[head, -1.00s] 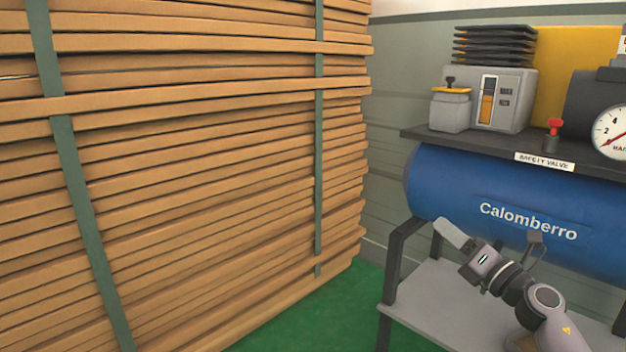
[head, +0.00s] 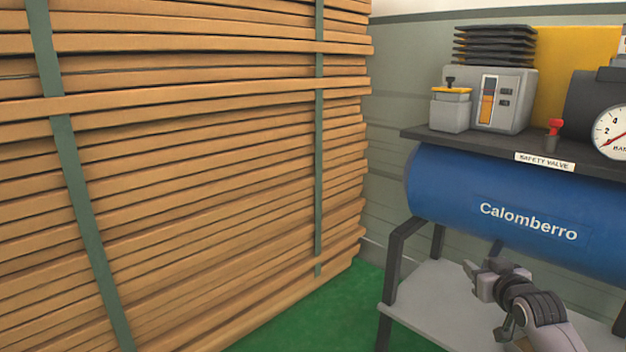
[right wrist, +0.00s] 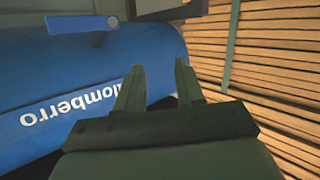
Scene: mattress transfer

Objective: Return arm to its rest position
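My right gripper (head: 479,267) is at the lower right of the head view, in front of the compressor and below the blue tank (head: 470,205) lettered "Calomberro". In the right wrist view its two fingers (right wrist: 159,66) stand apart with nothing held between them. The blue tank (right wrist: 60,85) fills the left of that view behind the fingers, and no contact shows. My right arm comes in from the lower right corner of the head view. My left gripper and left arm are not in view.
A tall stack of brown boards (head: 210,160) with green straps fills the left. The grey stand (head: 425,295) under the tank lies close to my right gripper. A red safety valve (head: 554,130) and a gauge (head: 612,132) sit above. Green floor (head: 325,315) shows between stack and stand.

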